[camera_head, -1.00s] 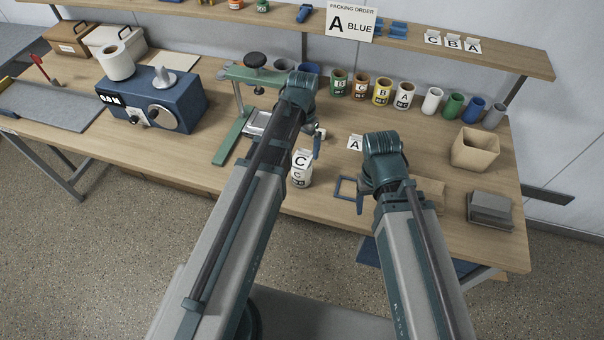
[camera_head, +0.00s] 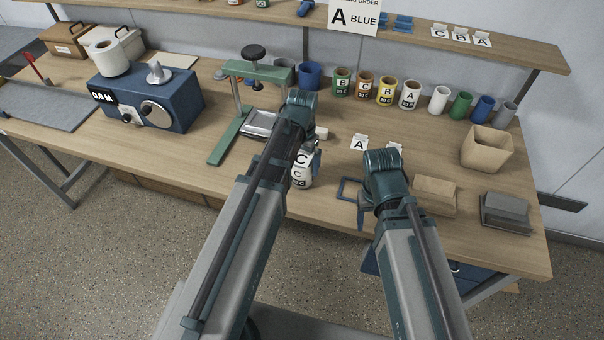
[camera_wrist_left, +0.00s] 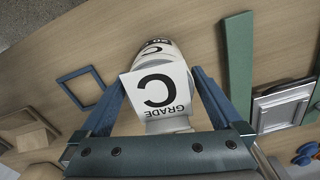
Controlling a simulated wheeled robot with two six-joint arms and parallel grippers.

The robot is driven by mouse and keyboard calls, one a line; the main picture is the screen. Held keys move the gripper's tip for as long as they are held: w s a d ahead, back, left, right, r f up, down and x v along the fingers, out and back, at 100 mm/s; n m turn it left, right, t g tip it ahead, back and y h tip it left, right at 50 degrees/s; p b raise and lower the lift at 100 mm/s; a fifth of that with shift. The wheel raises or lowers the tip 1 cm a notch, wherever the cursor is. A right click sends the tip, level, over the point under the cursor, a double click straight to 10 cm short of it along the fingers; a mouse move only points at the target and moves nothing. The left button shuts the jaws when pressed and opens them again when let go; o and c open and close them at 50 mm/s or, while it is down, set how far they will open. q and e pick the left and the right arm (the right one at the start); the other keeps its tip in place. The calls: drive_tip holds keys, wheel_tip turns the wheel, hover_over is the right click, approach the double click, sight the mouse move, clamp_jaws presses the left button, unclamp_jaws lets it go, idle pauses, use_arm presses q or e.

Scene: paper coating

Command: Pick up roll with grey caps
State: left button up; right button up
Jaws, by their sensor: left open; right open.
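A white roll with a "C" label (camera_head: 302,176) stands upright near the table's front edge. It also shows in the left wrist view (camera_wrist_left: 160,50), partly behind a white "GRADE C" card (camera_wrist_left: 158,92). My left gripper (camera_wrist_left: 157,76) is open, with blue fingers on either side of the card and roll. In the head view my left gripper (camera_head: 308,150) is at the roll's top and hides part of it. My right gripper (camera_head: 362,208) is open near a blue square frame (camera_head: 348,188). I cannot clearly make out the colour of the C roll's caps.
Several labelled and plain rolls stand along the back, including a grey one (camera_head: 506,115). A green stand (camera_head: 258,72) and a blue machine (camera_head: 150,105) are to the left. A tan bin (camera_head: 487,150) and a grey box (camera_head: 506,212) are to the right.

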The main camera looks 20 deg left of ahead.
use_arm(q)
wheel_tip(320, 180, down, 3)
drive_tip(key=shift+f+b, duration=0.1)
drive_tip(key=shift+b, duration=1)
drive_tip(key=shift+s, duration=0.1)
use_arm(e)
wheel_tip(320, 180, down, 3)
use_arm(q)
drive_tip(key=shift+c, duration=0.2)
drive_tip(key=c, duration=1.2)
drive_tip(key=shift+r, duration=0.2)
use_arm(e)
drive_tip(key=shift+r, duration=0.15)
